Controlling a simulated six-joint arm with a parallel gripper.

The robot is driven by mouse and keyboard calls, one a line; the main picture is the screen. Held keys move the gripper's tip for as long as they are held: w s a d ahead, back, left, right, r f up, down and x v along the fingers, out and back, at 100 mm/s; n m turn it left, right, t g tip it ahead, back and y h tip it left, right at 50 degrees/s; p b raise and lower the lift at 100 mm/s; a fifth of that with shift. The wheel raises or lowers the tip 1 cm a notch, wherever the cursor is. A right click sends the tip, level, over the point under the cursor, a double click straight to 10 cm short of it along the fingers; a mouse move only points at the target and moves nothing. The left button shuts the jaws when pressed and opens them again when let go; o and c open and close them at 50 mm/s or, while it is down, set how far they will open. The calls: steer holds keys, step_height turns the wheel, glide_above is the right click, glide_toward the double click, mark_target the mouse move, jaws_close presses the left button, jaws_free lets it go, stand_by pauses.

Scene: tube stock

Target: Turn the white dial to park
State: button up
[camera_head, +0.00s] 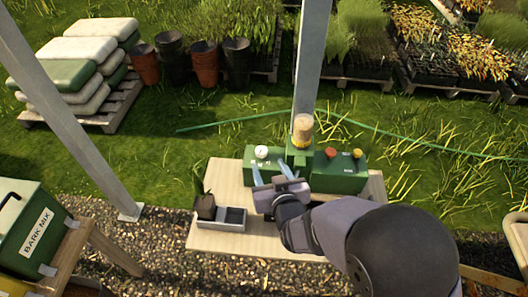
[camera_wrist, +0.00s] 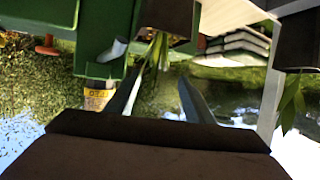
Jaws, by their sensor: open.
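The white dial (camera_head: 262,152) sits on top of the left part of a green unit (camera_head: 340,178) on the wooden table (camera_head: 214,240). Its markings are too small to read. My gripper (camera_head: 269,170) is open, with its two fingers apart and nothing visible between them. In the head view its fingertips are just below the dial, in front of the unit, apart from the dial. In the wrist view both fingers of my gripper (camera_wrist: 158,88) show, spread. I cannot make out the white dial there.
A red knob (camera_head: 331,153) and a yellow knob (camera_head: 357,153) sit on the unit's right part. A tan cylinder (camera_head: 302,130) stands upright between the parts. A grey tray (camera_head: 222,225) with a dark pot (camera_head: 206,207) is at the table's left. A grey post (camera_head: 312,55) rises behind.

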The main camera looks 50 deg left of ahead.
mark_target(263, 154)
steer(key=shift+p+x, duration=1.15)
steer(key=shift+x, duration=2.55)
steer(key=c, duration=1)
steer(key=shift+c, duration=0.2)
steer(key=shift+w+n+g+y+b, duration=0.2)
steer(key=shift+n+g+y+b, duration=0.15)
steer(key=shift+b, duration=0.4)
steer(key=shift+n+g+b, duration=0.3)
steer(key=shift+n+g, duration=0.05)
steer(key=o, duration=1)
steer(key=shift+d, duration=0.1)
steer(key=shift+o, duration=0.2)
